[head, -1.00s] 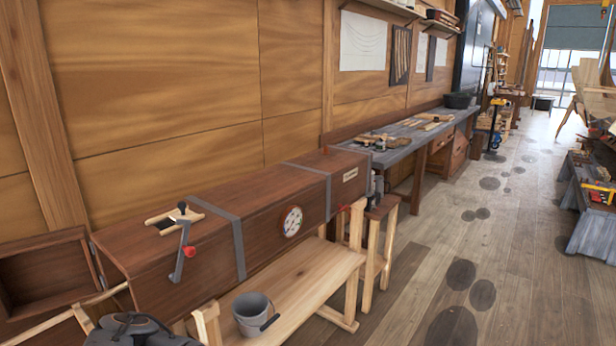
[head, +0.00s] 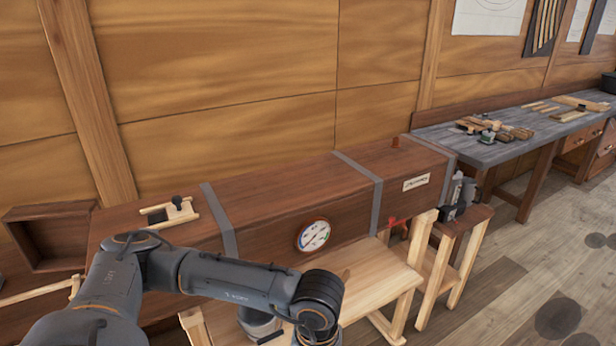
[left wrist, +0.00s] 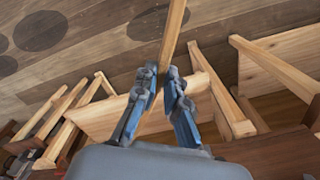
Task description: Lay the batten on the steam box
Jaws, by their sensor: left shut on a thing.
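The steam box is a long dark brown wooden box (head: 345,200) with grey metal bands, running along the wall in the head view. Its flat top is mostly bare, with a small wooden fitting (head: 168,213) near the left end. My left arm reaches across its lower left part in the head view, with the hand itself out of frame. In the left wrist view, my left gripper (left wrist: 161,88) is shut on a thin, pale wooden strip, the batten (left wrist: 174,32). The batten runs up out of the picture; its ends are not seen. My right gripper is not in view.
A round gauge (head: 313,235) is on the box's front. An open wooden door (head: 50,240) stands at its left end. A pale low bench (head: 375,285) stands in front, with a bucket partly behind my arm. A tool-strewn workbench (head: 490,150) is at right.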

